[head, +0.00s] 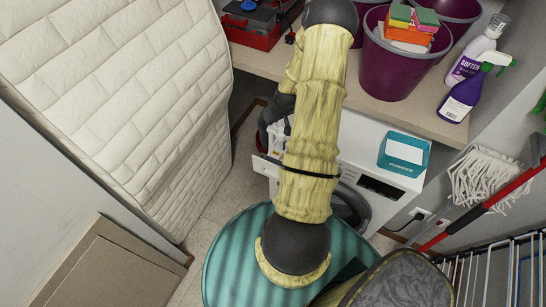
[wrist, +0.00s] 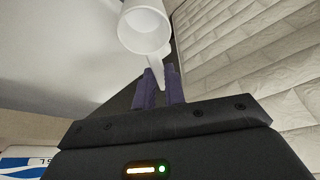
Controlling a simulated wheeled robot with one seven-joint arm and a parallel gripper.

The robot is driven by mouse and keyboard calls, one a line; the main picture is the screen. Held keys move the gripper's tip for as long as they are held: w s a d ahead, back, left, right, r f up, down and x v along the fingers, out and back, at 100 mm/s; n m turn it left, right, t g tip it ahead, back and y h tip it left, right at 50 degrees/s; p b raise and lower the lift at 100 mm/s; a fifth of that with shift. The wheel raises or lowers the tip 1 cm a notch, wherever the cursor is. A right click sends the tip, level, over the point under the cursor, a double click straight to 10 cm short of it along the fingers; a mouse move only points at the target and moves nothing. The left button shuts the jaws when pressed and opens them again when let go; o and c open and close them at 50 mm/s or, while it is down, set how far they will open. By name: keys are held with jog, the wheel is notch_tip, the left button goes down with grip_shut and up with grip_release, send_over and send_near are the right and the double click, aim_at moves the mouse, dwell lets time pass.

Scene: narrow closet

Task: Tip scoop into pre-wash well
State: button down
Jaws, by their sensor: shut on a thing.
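A white scoop (wrist: 145,28) shows in the wrist view, its round cup turned toward the camera. I cannot tell whether powder is in it. My gripper (wrist: 163,80) is shut on the scoop's handle, which sits between the two purple fingers. In the head view my arm hides the scoop and most of the gripper. A white washing machine (head: 352,148) stands under the shelf. A white drawer front (head: 265,167) juts out at its left end, beside my arm. The pre-wash well is hidden in both views.
A teal powder box (head: 404,153) sits on the washer. The wooden shelf (head: 350,98) holds purple buckets (head: 395,68), bottles (head: 462,93) and a red toolbox (head: 250,35). A quilted mattress (head: 120,80) closes in the left. A mop (head: 485,180) leans at right.

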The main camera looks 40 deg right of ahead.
jog(key=shift+r+p, duration=1.9)
jog(key=shift+r, duration=1.2)
jog(key=shift+f, duration=0.1)
jog(key=w+a+f+n, duration=0.1)
jog(key=a+f, duration=0.1)
jog(key=a, duration=1.3)
jog(key=w+a+f+b, duration=0.1)
jog(key=a+f, duration=0.2)
jog(key=a, duration=1.2)
jog(key=shift+w+f+n+y, duration=0.15)
jog(key=shift+w+n+y, duration=0.15)
jog(key=shift+n, duration=0.1)
